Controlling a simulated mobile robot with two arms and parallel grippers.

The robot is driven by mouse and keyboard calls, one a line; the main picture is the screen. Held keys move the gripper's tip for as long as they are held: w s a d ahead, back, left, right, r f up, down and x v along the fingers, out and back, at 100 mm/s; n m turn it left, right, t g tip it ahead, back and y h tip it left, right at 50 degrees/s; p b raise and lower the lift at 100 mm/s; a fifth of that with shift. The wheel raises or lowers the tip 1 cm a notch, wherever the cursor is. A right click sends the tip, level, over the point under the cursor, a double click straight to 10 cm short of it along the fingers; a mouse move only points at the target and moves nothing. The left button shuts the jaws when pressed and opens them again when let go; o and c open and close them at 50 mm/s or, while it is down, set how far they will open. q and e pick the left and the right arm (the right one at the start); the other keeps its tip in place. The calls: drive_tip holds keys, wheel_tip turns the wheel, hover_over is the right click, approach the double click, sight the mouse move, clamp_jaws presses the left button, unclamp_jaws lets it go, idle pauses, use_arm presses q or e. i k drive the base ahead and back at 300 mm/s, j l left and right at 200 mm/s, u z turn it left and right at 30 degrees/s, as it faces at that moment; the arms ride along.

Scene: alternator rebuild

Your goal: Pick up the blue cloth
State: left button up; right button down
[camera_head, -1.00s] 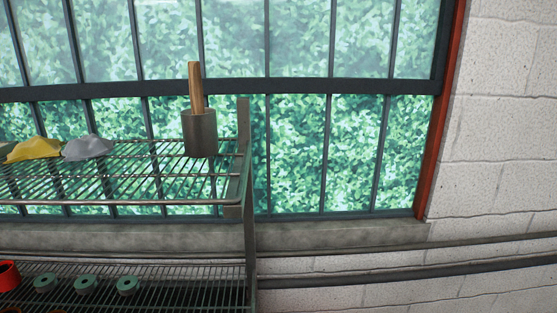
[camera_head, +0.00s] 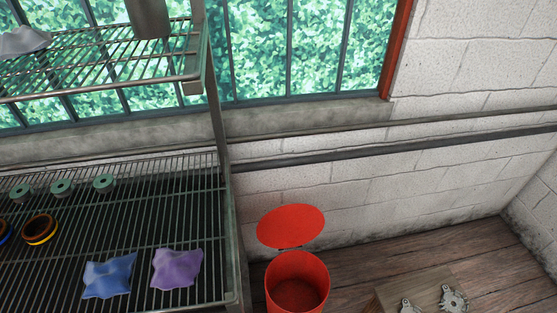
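The blue cloth (camera_head: 109,276) lies crumpled on the lower wire shelf (camera_head: 190,225), close to the shelf's front edge at the lower left of the head view. A purple cloth (camera_head: 177,269) lies just to its right, with a small gap between them. Neither of my grippers shows in the view.
Green rings (camera_head: 61,187) and an orange-and-black ring (camera_head: 40,229) sit behind and left of the cloths. The upper shelf (camera_head: 110,68) overhangs the back, holding a grey cloth (camera_head: 22,41) and a metal cylinder (camera_head: 149,17). A red bin (camera_head: 297,282) with raised lid stands right.

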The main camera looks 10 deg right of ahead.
sight(109, 280)
drive_tip(key=k+z, duration=0.4)
drive_tip(key=k, duration=0.4)
drive_tip(key=z, duration=1.2)
